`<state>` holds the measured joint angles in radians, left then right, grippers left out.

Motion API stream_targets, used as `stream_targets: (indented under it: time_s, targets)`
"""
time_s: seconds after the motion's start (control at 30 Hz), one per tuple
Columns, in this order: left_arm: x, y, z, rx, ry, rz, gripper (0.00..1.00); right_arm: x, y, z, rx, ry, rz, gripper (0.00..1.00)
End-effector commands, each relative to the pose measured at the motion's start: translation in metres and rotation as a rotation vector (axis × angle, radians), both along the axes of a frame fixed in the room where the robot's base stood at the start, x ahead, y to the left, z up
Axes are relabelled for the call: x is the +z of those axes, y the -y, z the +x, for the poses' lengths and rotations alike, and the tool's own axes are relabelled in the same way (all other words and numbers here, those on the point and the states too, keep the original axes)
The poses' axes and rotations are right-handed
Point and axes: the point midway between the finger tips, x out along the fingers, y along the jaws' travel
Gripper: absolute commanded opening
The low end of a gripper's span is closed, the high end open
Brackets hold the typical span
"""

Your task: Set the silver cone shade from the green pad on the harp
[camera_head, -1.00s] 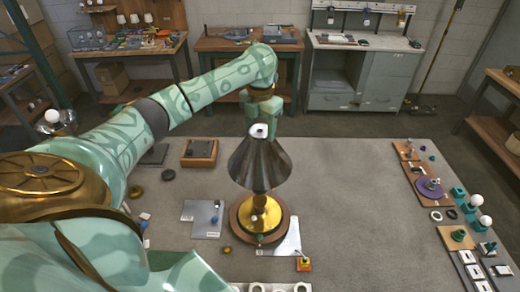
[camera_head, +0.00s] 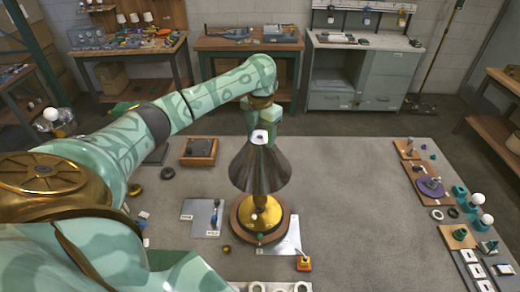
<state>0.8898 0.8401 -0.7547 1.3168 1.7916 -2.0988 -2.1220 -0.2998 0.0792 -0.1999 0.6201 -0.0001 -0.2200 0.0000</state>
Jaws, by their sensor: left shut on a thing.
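The silver cone shade (camera_head: 260,172) is upright, wide end down, over the lamp's brass base (camera_head: 259,214), which stands on a round wooden foot (camera_head: 243,232). My left gripper (camera_head: 263,129) is at the top of the shade, shut on it. The harp is hidden inside the shade, so I cannot tell whether the shade touches it. I cannot make out the green pad clearly. My right gripper is not in view.
A grey plate (camera_head: 202,228) lies left of the lamp, and a white sheet (camera_head: 290,238) lies at its right front. A wooden tray (camera_head: 199,160) is behind left. Boards with small parts, such as a purple disc (camera_head: 430,188), line the right edge. The table between is clear.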

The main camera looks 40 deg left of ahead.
Motion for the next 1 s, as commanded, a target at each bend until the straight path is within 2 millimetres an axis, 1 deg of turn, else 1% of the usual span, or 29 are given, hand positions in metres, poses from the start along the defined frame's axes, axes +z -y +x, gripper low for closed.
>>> stream_targets:
  time_s: [0.1,0.2,0.57,1.0]
  targets:
    - [-0.008,0.000,0.000,0.000,0.000,-0.002,0.00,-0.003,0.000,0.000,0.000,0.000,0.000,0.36]
    - [-0.011,0.000,0.000,-0.001,0.000,-0.001,0.00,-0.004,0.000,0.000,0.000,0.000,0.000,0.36]
    - [-0.010,0.000,0.000,0.000,0.001,-0.001,0.00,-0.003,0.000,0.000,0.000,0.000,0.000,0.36]
    - [-0.009,0.000,0.001,0.000,0.000,-0.001,0.00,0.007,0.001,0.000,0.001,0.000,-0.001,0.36]
